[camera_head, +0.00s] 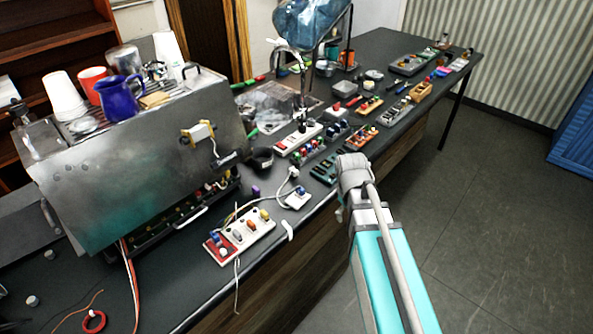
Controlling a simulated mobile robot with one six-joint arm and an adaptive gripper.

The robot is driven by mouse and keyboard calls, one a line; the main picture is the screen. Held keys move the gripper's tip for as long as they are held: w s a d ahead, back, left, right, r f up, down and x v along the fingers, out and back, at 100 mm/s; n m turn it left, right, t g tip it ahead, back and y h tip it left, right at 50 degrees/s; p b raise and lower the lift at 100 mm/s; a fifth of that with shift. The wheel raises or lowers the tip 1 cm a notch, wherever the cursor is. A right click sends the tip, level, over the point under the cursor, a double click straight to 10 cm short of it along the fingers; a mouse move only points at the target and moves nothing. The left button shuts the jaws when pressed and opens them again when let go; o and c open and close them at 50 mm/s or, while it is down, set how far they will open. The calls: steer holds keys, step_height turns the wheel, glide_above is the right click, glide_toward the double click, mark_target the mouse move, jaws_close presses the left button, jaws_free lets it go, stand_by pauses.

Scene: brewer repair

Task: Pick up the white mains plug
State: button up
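A small white piece that looks like the white mains plug (293,173) lies on the dark bench top near its front edge. A white cable runs from it toward a red and white switch panel (240,238). A small white block with a blue part (296,197) sits just below it, and a white curved piece (288,231) lies at the bench edge. My arm comes in from the lower right, with its grey end (352,172) at the bench's front edge, right of the plug and apart from it. My gripper's fingers cannot be made out.
A large metal brewer (130,165) stands on the left with cups and a blue jug (120,97) on top. A white power strip (298,139) and a green tray (325,168) lie behind the plug. Several small parts fill the far bench. Floor to the right is clear.

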steer(key=w+a+r+n+t+h+p, duration=0.1)
steer(key=w+a+r+n+p, duration=0.5)
steer(key=w+a+n, duration=0.45)
steer(key=n+t+h+p, duration=0.1)
steer(key=n+t+p, duration=0.15)
steer(key=n, duration=0.75)
glide_toward(293, 169)
step_height(293, 169, up, 3)
steer(key=shift+s+a+r+g+p, duration=0.15)
steer(key=shift+a+r+g+p, duration=0.05)
steer(key=shift+g+p, duration=0.15)
steer(key=shift+f, duration=0.1)
steer(key=b+x, duration=0.8)
steer(key=shift+f, duration=0.25)
steer(key=shift+f, duration=0.1)
steer(key=b+x, duration=0.3)
steer(key=shift+a+f+b, duration=0.1)
steer(key=shift+f+b, duration=0.15)
steer(key=shift+b, duration=0.05)
steer(key=shift+b+x, duration=0.7)
steer(key=shift+x, duration=0.15)
